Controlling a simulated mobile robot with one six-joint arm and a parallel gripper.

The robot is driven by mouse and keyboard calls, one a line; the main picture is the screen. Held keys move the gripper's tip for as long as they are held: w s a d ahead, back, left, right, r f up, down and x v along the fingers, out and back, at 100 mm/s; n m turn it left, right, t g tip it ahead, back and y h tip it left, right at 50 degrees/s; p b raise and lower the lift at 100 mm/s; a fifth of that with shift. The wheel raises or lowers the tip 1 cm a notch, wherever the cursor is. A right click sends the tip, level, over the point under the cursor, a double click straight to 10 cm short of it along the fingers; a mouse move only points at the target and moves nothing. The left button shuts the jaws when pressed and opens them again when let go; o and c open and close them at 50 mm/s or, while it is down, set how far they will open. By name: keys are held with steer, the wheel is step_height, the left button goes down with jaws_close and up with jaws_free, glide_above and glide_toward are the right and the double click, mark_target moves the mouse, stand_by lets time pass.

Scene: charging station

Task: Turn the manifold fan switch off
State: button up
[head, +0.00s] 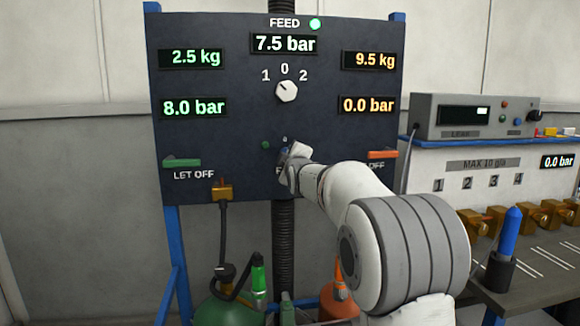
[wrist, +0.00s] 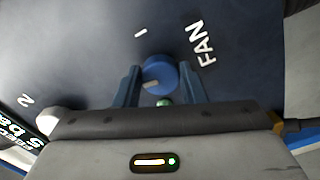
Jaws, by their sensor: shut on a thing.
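The fan switch is a round blue knob (wrist: 160,74) on the dark panel, beside the white FAN lettering (wrist: 200,45) in the wrist view. A pale pointer mark on its face points left and slightly down, away from FAN. The 1 mark (wrist: 140,33) lies up and left of the knob. A small green lamp (wrist: 163,101) shows just below the knob, and left of my gripper in the head view (head: 265,145). My gripper (wrist: 163,88) is shut on the knob, a finger on each side. In the head view, my gripper (head: 288,156) mostly hides the knob.
The white FEED selector (head: 287,91) sits above on the same panel. A hose fitting (head: 222,191) hangs from the panel's lower edge.

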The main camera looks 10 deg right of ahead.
steer(key=shift+n+b, duration=0.5)
steer(key=shift+n, duration=0.3)
steer(key=o, duration=1)
steer(key=s, duration=0.7)
steer(key=shift+s+b, duration=0.3)
steer(key=shift+s, duration=0.1)
